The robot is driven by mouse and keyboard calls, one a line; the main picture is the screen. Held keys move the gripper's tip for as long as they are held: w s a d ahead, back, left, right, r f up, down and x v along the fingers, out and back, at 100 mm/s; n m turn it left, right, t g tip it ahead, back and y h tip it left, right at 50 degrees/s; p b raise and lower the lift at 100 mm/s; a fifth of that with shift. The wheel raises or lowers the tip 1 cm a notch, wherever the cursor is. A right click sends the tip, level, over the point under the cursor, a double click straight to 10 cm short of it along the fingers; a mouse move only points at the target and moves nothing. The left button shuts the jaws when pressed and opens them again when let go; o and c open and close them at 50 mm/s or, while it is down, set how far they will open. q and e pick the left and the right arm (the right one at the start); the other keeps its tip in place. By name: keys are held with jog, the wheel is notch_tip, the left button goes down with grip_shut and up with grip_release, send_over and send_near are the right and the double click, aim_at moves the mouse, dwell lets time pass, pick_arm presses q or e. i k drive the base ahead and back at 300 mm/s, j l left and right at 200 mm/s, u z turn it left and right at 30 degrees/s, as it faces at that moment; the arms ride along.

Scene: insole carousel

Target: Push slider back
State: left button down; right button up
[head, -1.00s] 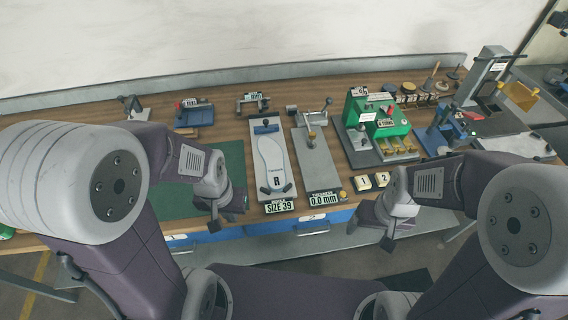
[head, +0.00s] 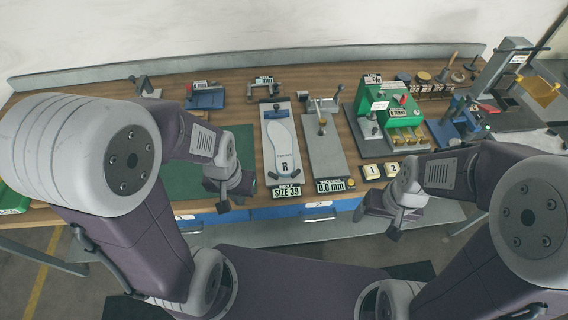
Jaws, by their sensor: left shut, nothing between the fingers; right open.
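The task's slider cannot be singled out with certainty. A light measuring board (head: 268,151) labelled SIZE 39 carries a white insole (head: 284,138) marked R. A blue block (head: 272,117) sits at the board's far end, and small blue stops are at its near end. My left gripper (head: 224,205) is shut and empty, left of the board near the bench's front edge. My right gripper (head: 393,233) is open, in front of the bench, touching nothing visible.
A dark green mat (head: 183,180) lies left, partly behind my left arm. A blue fixture (head: 205,98) stands at the back left.

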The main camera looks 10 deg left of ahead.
aim_at(278, 112)
jog(key=j+z, duration=0.6)
jog(key=z, duration=0.2)
jog(key=k+j+z, duration=0.1)
jog(key=j+z, duration=0.25)
jog(key=k+j+z, duration=0.1)
jog(key=z, duration=0.3)
jog(key=j, duration=0.05)
